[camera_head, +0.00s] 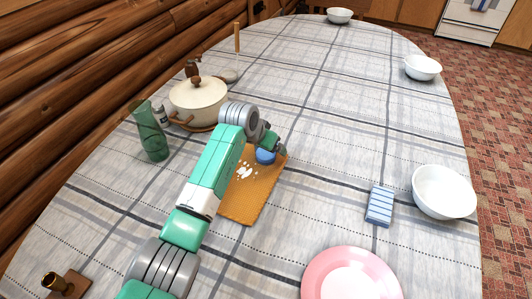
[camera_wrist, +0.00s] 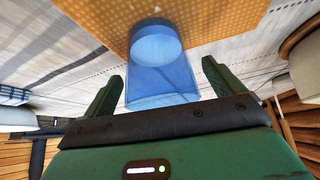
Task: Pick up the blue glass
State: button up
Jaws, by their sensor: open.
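The blue glass (camera_wrist: 160,72) shows large in the wrist view, with its rim toward my gripper and its round base away from it. In the head view the blue glass (camera_head: 265,156) is mostly hidden behind my gripper, at the far end of the orange mat (camera_head: 240,207). My gripper (camera_wrist: 160,85) is open. In the wrist view one finger is on each side of the glass near its rim, with gaps showing. My gripper (camera_head: 277,146) is over the far end of the mat in the head view.
A cream pot (camera_head: 198,98) and a green vase (camera_head: 150,132) stand left of my arm. A blue striped cloth or box (camera_head: 380,205), a white bowl (camera_head: 443,192) and a pink plate (camera_head: 351,276) lie right. The tablecloth between is clear.

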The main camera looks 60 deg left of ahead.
jog(key=shift+r, duration=0.1)
jog(key=c, duration=1.2)
jog(key=shift+r, duration=0.2)
notch_tip(320, 180, up, 4)
jog(key=p, duration=0.3)
jog(key=s+d+p, duration=0.6)
jog(key=s+d, duration=0.5)
jog(key=shift+s+r, duration=0.25)
